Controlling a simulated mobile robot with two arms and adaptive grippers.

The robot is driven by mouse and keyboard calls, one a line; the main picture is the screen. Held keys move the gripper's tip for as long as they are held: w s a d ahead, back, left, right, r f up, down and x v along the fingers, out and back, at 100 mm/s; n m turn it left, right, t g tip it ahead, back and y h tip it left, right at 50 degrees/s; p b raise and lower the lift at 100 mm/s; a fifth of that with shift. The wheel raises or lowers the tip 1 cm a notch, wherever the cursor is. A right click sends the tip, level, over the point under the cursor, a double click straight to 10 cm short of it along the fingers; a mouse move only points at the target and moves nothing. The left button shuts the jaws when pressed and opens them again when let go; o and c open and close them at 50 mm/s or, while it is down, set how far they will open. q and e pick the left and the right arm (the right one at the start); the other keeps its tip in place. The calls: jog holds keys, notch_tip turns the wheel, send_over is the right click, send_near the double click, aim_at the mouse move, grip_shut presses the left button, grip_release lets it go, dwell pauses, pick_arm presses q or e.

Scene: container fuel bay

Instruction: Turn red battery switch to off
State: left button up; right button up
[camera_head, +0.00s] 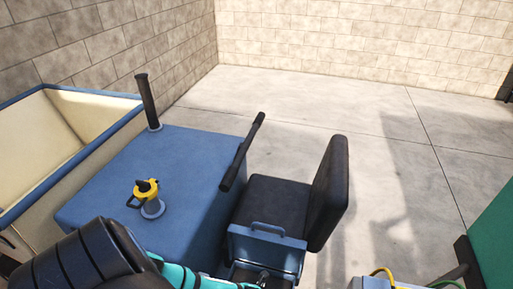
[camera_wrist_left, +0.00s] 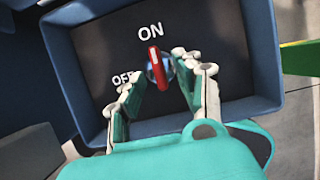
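The red battery switch (camera_wrist_left: 157,66) shows in the left wrist view, set in a black panel (camera_wrist_left: 90,50) with a blue frame. Its red handle stands nearly upright, pointing toward the ON label (camera_wrist_left: 150,32); the OFF label (camera_wrist_left: 123,78) is at its lower left. My left gripper (camera_wrist_left: 153,78) is open, with one fingertip at the lower left of the switch and the other close at its right. I cannot tell whether either touches it. In the head view my left arm reaches in at the bottom; its gripper and the switch cannot be made out. My right gripper is not in view.
A blue vehicle body (camera_head: 185,165) carries a yellow-and-black fitting (camera_head: 148,195) and a dark post (camera_head: 148,100). A black seat (camera_head: 275,205) stands beside it. Yellow and green cables (camera_head: 385,274) lie at the bottom right. The concrete floor (camera_head: 385,165) beyond is clear.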

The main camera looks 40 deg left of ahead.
pick_arm(q)
jog(key=shift+f, duration=0.2)
grip_shut()
dwell(0.5)
jog(key=n, duration=0.1)
jog(key=n+p, duration=0.1)
jog(key=n, duration=0.1)
jog(key=shift+w+d+g+y, duration=0.15)
jog(key=shift+g+y, duration=0.15)
jog(key=shift+y, duration=0.1)
jog(key=n, duration=0.2)
jog(key=n+g+y+p, duration=0.1)
jog(key=n, duration=0.1)
jog(key=shift+w+d+n, duration=0.15)
jog(key=shift+w+n, duration=0.05)
jog(key=shift+n, duration=0.1)
jog(key=n, duration=0.1)
jog(key=n+g, duration=0.1)
jog(key=n, duration=0.1)
jog(key=n+g, duration=0.1)
jog(key=shift+w+d+n, duration=0.1)
jog(key=shift+w+n, duration=0.15)
jog(key=shift+n, duration=0.05)
jog(key=n, duration=0.2)
jog(key=n+g, duration=0.2)
jog(key=n, duration=0.1)
jog(key=shift+w+n+b, duration=0.3)
